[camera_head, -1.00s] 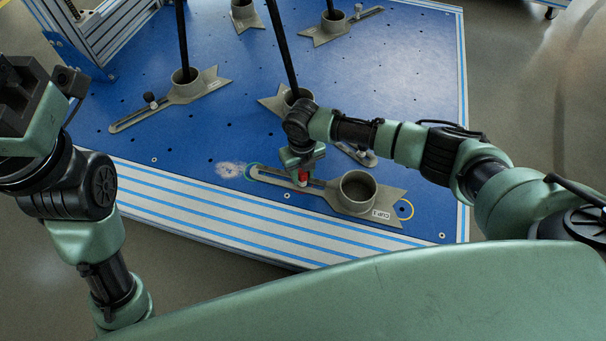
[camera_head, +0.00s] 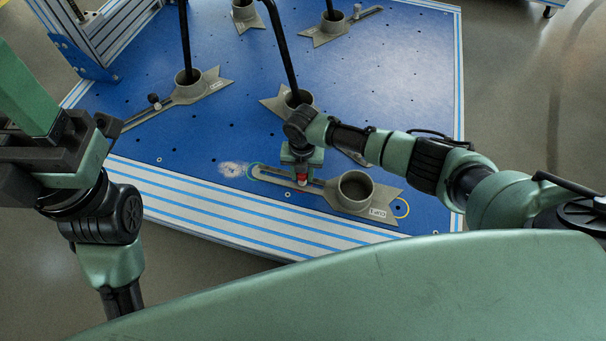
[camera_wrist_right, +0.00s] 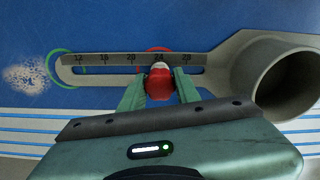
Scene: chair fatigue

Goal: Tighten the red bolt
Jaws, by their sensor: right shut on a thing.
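The red bolt (camera_head: 303,182) stands in the slot of a grey cup fixture (camera_head: 388,192) near the table's front edge. In the right wrist view the red bolt (camera_wrist_right: 159,87) is near the 24 mark of the slot's scale. My right gripper (camera_wrist_right: 160,82) reaches down over it, with one green finger on each side, shut on its red head. The right gripper (camera_head: 302,174) hides part of the bolt in the head view. My left gripper (camera_head: 80,145) is raised at the left, away from the fixture; its fingertips cannot be made out.
The blue table (camera_head: 400,90) holds several more grey fixtures, such as one at the left (camera_head: 205,88), with black chair legs standing in cups. The fixture's front cup (camera_head: 356,188) is empty. A blue-and-grey frame (camera_head: 105,35) stands at the back left.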

